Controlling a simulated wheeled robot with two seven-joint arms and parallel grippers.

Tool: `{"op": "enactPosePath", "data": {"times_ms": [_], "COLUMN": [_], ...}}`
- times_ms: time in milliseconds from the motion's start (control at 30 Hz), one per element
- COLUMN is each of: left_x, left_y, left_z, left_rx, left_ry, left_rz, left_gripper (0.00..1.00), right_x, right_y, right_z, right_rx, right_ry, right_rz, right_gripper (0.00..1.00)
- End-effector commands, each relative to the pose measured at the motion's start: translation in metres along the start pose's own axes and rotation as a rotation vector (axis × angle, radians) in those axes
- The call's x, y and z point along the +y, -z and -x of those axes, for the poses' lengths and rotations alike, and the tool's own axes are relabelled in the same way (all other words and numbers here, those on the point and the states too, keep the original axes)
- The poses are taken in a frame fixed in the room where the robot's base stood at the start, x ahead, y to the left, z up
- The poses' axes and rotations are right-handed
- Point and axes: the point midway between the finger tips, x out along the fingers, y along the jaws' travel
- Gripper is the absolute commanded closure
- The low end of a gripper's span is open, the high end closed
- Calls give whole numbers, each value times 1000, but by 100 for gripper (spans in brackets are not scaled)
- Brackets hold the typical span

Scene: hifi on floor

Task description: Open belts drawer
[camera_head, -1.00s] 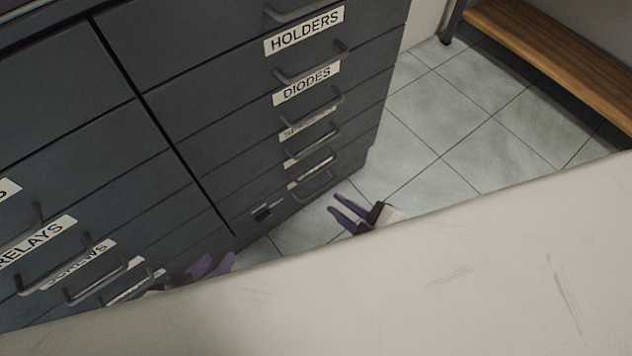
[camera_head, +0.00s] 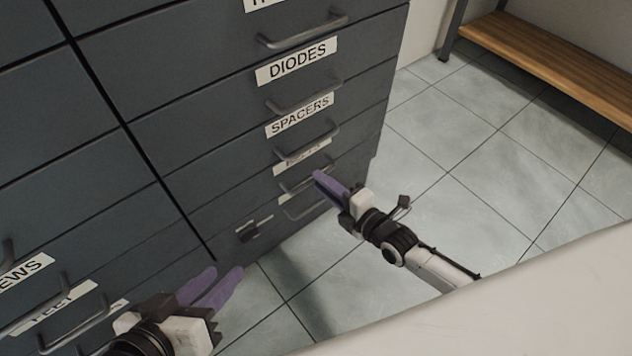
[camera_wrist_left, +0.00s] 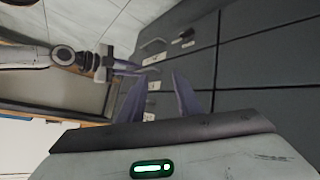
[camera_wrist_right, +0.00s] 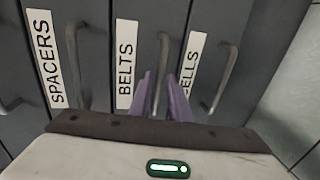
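The belts drawer is shut in the grey cabinet. Its "BELTS" label (camera_wrist_right: 127,60) shows in the right wrist view, and its handle (camera_wrist_right: 163,55) is just below that label on the cabinet. In the head view the belts label (camera_head: 303,158) is steeply foreshortened. My right gripper (camera_wrist_right: 160,78) is open, its fingertips either side of the belts handle in that view; contact cannot be told. In the head view the right gripper (camera_head: 320,180) is at the low drawers' right end. My left gripper (camera_head: 226,277) is open and empty, low in front of the cabinet.
The spacers handle (camera_wrist_right: 75,60) and cells handle (camera_wrist_right: 225,75) flank the belts handle. A left column of drawers, including one labelled "FEET" (camera_head: 55,305), is beside my left gripper. A wooden bench (camera_head: 545,60) is at the back right. Tiled floor (camera_head: 480,170) is clear.

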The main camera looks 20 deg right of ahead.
Motion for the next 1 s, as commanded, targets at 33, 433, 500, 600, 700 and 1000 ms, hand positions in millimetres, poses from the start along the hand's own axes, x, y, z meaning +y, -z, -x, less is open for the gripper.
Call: {"op": "enactPosePath", "data": {"times_ms": [33, 433, 500, 600, 700, 1000], "left_x": [2, 11, 11, 11, 10, 10], "left_y": [0, 12, 12, 12, 12, 12], "left_z": [-2, 4, 4, 4, 4, 5], "left_rx": [15, 64, 63, 63, 63, 59], "left_ry": [-10, -42, -42, -42, -41, -38], "left_rz": [4, 17, 17, 17, 17, 15], "left_gripper": [69, 69, 69, 69, 69, 69], "right_x": [-2, 0, 0, 0, 0, 0], "right_y": [0, 0, 0, 0, 0, -1], "right_z": [-10, -32, -31, -31, -31, -28], "right_rx": [1, 0, 0, 0, 0, -3], "right_ry": [-3, 0, 1, 1, 0, 2], "right_rz": [-1, -2, -2, -2, -2, -2], "right_gripper": [83, 83, 83, 90, 100, 100]}}
